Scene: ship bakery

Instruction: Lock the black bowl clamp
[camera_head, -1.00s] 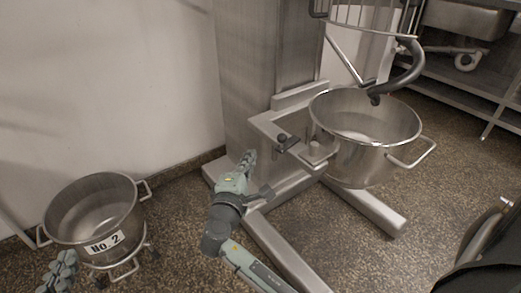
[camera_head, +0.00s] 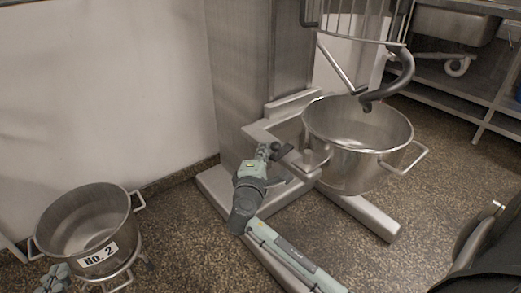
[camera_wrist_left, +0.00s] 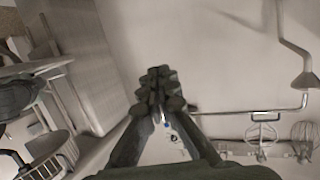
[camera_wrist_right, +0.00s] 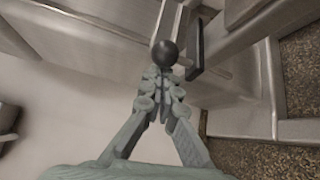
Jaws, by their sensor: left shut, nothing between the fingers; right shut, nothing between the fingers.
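The mixer bowl (camera_head: 357,160) is a steel bowl with side handles, held on the mixer's frame arm. The black bowl clamp (camera_head: 284,151) sits on that frame at the bowl's left, partly hidden by my right gripper (camera_head: 268,150). In the right wrist view, the clamp's round black knob (camera_wrist_right: 165,53) lies just past my right fingertips (camera_wrist_right: 157,84), with a black bar (camera_wrist_right: 195,48) beside it. The right fingers are shut and empty; I cannot tell if they touch the knob. My left gripper (camera_head: 58,276) is shut and empty at the lower left, also seen in its wrist view (camera_wrist_left: 159,88).
A second steel bowl (camera_head: 75,262) labelled No. 2 stands on a wheeled dolly at the left. The mixer column (camera_head: 237,75) and feet (camera_head: 365,217) surround the clamp area. A dough hook (camera_head: 392,88) and wire guard hang above the bowl. A steel shelf unit stands at the back right.

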